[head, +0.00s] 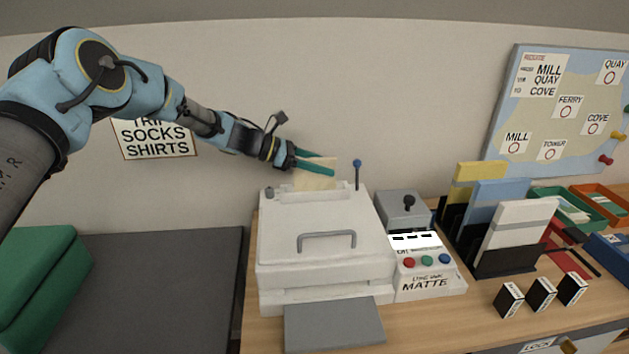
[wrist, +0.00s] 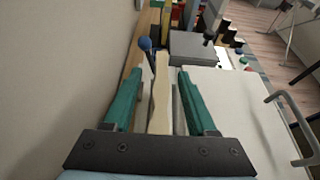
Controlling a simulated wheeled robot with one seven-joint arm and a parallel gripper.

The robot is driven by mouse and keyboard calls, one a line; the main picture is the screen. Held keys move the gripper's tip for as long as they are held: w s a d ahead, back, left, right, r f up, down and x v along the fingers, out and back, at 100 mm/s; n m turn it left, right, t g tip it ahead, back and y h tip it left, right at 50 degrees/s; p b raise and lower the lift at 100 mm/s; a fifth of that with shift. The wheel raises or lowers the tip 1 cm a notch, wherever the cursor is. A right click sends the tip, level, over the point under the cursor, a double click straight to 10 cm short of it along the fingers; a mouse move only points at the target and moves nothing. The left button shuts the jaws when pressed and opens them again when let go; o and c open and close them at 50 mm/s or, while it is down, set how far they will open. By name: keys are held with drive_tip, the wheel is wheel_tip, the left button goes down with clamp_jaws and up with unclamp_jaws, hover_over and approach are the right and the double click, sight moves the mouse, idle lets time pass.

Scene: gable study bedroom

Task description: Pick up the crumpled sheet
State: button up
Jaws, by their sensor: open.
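A cream sheet (head: 314,181) stands up from the back of a white printer-like machine (head: 325,240). My gripper (head: 332,164) is at the sheet's upper part, behind the machine's lid, with its teal fingers spread. In the wrist view the sheet (wrist: 161,92) stands edge-on between the two open fingers of my gripper (wrist: 158,72), with a gap on each side. Its edge looks a little uneven. The sheet's lower end is hidden by the machine in the head view.
A blue-knobbed lever (head: 357,165) rises just right of the fingertips and also shows in the wrist view (wrist: 145,44). The wall is close behind. A grey box (head: 403,209) and a button panel (head: 425,264) stand right of the machine. File holders (head: 510,238) are farther right.

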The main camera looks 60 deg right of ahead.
clamp_jaws()
idle(0.3)
idle(1.1)
